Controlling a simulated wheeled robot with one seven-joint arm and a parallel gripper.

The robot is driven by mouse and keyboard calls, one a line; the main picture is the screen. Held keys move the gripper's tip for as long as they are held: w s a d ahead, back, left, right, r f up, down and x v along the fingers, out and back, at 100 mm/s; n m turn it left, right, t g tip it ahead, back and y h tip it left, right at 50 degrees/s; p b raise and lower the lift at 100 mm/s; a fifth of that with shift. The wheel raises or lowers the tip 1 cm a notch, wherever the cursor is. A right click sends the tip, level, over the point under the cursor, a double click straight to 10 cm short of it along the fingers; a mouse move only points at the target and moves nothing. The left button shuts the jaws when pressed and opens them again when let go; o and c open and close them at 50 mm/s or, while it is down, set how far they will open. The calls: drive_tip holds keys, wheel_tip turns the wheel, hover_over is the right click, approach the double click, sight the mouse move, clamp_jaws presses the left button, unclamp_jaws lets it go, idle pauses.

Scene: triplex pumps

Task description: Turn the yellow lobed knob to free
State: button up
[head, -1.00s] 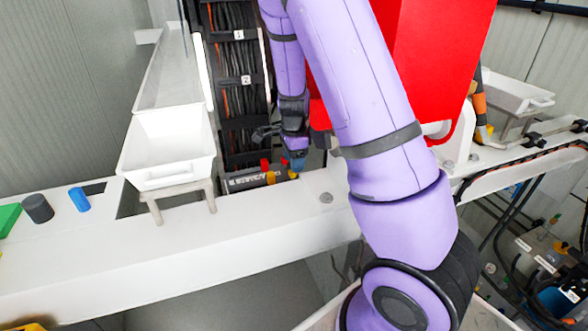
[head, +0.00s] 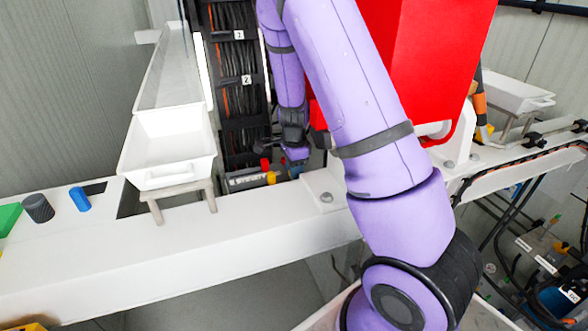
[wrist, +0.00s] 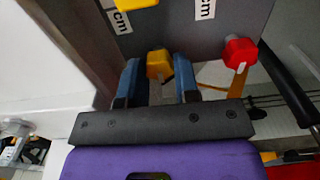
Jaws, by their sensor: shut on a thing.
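The yellow lobed knob (wrist: 159,65) sits between the two blue fingers of my gripper (wrist: 158,80) in the wrist view. The fingers lie on its left and right sides, and my gripper is shut on it. The knob stands at a grey panel with white labels. In the head view my gripper (head: 296,168) is small and partly hidden, low behind the white beam. A yellow part (head: 272,178) shows just left of it there; I cannot tell whether this is the same knob.
Another yellow part (wrist: 134,3) is at the top edge. In the head view, a white tray (head: 170,175) stands left, the red housing (head: 430,65) right, and the white beam (head: 200,238) crosses in front.

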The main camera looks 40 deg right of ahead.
drive_tip(key=n, duration=0.9)
drive_tip(key=shift+w, duration=0.15)
drive_tip(key=n, duration=0.4)
drive_tip(key=shift+a+n, duration=0.1)
drive_tip(key=shift+n, duration=2.2)
drive_tip(key=o, duration=0.9)
